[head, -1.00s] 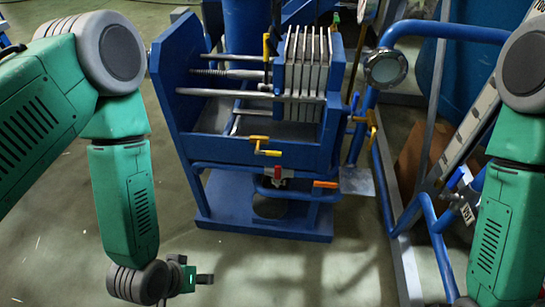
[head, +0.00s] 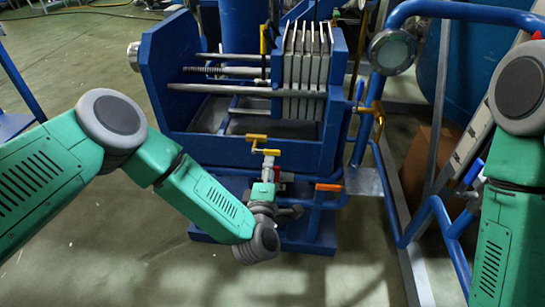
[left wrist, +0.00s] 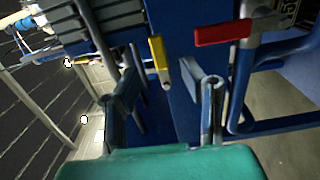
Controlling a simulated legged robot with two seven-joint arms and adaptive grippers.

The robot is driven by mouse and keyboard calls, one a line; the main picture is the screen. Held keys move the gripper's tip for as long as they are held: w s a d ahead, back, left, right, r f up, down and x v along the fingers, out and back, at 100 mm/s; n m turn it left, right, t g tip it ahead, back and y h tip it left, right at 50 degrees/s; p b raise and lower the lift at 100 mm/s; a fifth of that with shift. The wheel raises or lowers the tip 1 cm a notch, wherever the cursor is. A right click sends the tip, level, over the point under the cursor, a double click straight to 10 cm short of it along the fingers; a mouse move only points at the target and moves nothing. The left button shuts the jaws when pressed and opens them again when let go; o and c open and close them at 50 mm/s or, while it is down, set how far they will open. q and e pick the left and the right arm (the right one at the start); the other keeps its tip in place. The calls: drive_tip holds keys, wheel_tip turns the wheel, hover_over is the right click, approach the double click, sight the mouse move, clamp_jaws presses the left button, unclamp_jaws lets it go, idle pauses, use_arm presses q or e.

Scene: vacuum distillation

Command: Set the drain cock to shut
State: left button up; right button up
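A yellow lever handle (head: 258,146) sits on the front of the blue press frame, and an orange-red lever (head: 329,187) sits lower right. Nothing marks which one is the drain cock. The yellow lever (left wrist: 158,56) and a red lever (left wrist: 222,32) show in the left wrist view. My left gripper (head: 268,162) is in front of the frame, just below the yellow handle. In the left wrist view its fingers (left wrist: 165,90) are spread, with the yellow lever beyond the gap and nothing held. The lower valve is mostly hidden behind my arm. My right gripper is out of view.
The blue press (head: 170,70) with grey plates (head: 305,65) stands behind the levers. Another yellow handle (head: 377,120) is on the right. Blue pipes (head: 455,15) and a round flange (head: 392,50) crowd the right side. The floor (head: 60,230) at left is open.

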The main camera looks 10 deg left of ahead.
sight(272, 154)
use_arm(q)
drive_tip(key=w+b, duration=0.1)
drive_tip(key=w, duration=0.5)
drive_tip(key=shift+w+b, duration=0.4)
clamp_jaws()
